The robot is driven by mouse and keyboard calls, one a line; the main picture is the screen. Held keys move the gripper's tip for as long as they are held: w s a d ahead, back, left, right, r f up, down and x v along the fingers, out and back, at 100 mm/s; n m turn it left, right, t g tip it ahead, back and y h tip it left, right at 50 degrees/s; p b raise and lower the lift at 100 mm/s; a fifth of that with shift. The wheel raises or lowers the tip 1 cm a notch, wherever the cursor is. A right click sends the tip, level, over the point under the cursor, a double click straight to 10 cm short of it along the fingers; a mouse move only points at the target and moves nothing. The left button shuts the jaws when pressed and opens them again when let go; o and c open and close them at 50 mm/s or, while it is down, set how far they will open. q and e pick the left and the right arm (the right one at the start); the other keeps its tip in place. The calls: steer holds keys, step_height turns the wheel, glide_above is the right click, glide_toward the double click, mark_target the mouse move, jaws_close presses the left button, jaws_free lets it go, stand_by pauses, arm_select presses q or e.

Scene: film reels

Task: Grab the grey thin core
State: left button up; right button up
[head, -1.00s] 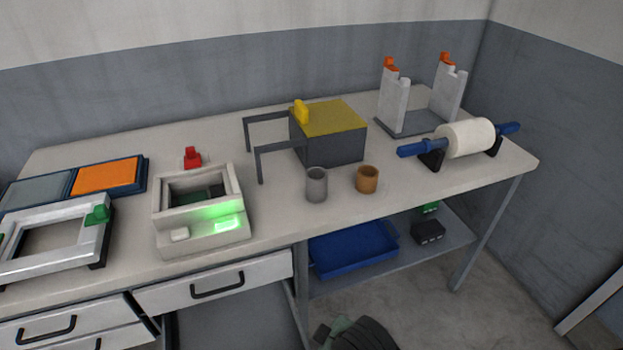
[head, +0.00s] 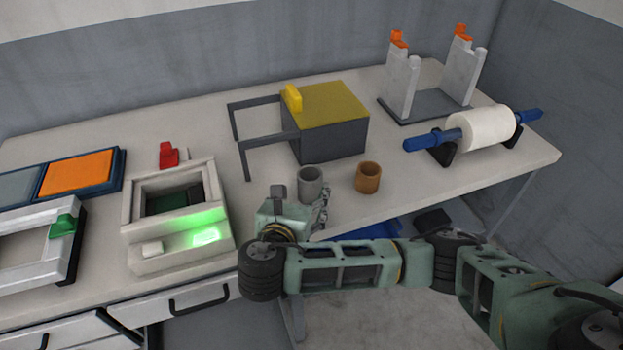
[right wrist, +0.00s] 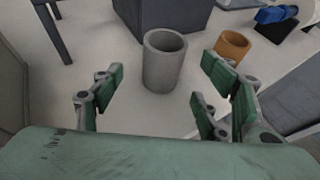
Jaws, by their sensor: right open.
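The grey thin core (head: 311,187) is a small upright hollow cylinder on the table, left of the brown core (head: 368,177). My right gripper (head: 300,203) is at the table's front edge, close by the grey core and partly in front of it. In the right wrist view the grey core (right wrist: 163,62) stands ahead between the spread green fingers of my right gripper (right wrist: 160,97), and I see no contact. The brown core (right wrist: 232,46) stands just beyond the right-hand fingers. My left gripper is out of view.
A dark box with a yellow top (head: 328,135) and a dark frame stands behind the cores. A white box with a green light (head: 178,250) is to the left. A white roll on a blue rod (head: 482,131) is at the right. The table (head: 420,185) is bare right of the brown core.

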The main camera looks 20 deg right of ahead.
mark_target(307, 187)
steer(key=x, duration=0.7)
steer(key=shift+d+r+p, duration=0.3)
steer(key=shift+r+p, duration=0.05)
steer(key=c, duration=1.3)
steer(key=shift+o, duration=0.2)
steer(key=shift+r, duration=0.1)
